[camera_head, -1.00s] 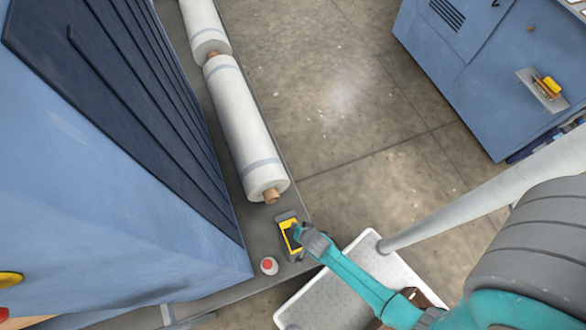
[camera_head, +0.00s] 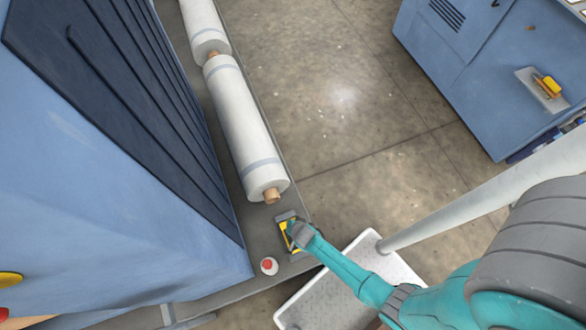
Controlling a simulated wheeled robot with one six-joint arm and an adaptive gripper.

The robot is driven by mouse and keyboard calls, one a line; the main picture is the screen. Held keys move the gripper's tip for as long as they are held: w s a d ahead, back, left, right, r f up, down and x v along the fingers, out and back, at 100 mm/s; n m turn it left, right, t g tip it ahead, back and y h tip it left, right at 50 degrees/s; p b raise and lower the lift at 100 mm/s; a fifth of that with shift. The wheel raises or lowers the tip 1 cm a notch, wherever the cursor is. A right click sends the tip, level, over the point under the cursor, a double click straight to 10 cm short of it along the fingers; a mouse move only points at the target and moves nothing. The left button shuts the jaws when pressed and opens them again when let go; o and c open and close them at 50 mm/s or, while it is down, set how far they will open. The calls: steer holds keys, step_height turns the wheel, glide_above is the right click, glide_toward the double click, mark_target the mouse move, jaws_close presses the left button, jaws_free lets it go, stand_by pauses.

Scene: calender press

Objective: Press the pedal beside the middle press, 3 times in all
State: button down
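A yellow and dark pedal (camera_head: 283,229) sits on the grey ledge beside the blue press, close to the near end of the white rolls. My gripper (camera_head: 299,235) is over the pedal's right side and hides much of its yellow face. From this high angle I cannot tell whether the gripper touches the pedal or hovers just above it, or whether the pedal is down. The fingers are small and dark here, so their opening does not show.
A small white bottle with a red cap (camera_head: 268,266) stands just left of the pedal. White rolls (camera_head: 243,125) lie along the ledge. A blue cabinet (camera_head: 480,75) stands at upper right. The concrete floor (camera_head: 345,100) between is clear.

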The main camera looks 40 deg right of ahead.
steer(key=shift+s+a+f, duration=0.1)
steer(key=shift+s+f, duration=0.25)
steer(key=shift+f, duration=0.75)
steer(key=shift+s+a+f, duration=0.15)
steer(key=shift+s+f, duration=0.15)
steer(key=shift+f, duration=0.85)
steer(key=shift+s+a+f, duration=0.1)
steer(key=shift+s+f, duration=0.25)
steer(key=shift+f, duration=0.75)
steer(key=shift+s+f, duration=0.1)
steer(key=shift+f, duration=0.3)
steer(key=shift+r, duration=0.1)
steer(key=shift+r, duration=0.35)
steer(key=shift+w+d+r, duration=0.1)
steer(key=shift+w+r, duration=0.15)
steer(key=shift+r, duration=0.55)
steer(key=shift+w+d+r, duration=0.1)
steer(key=shift+w+r, duration=0.2)
steer(key=shift+r, duration=0.5)
steer(key=shift+w+d+r, duration=0.1)
steer(key=shift+w+r, duration=0.15)
steer(key=shift+r, duration=0.55)
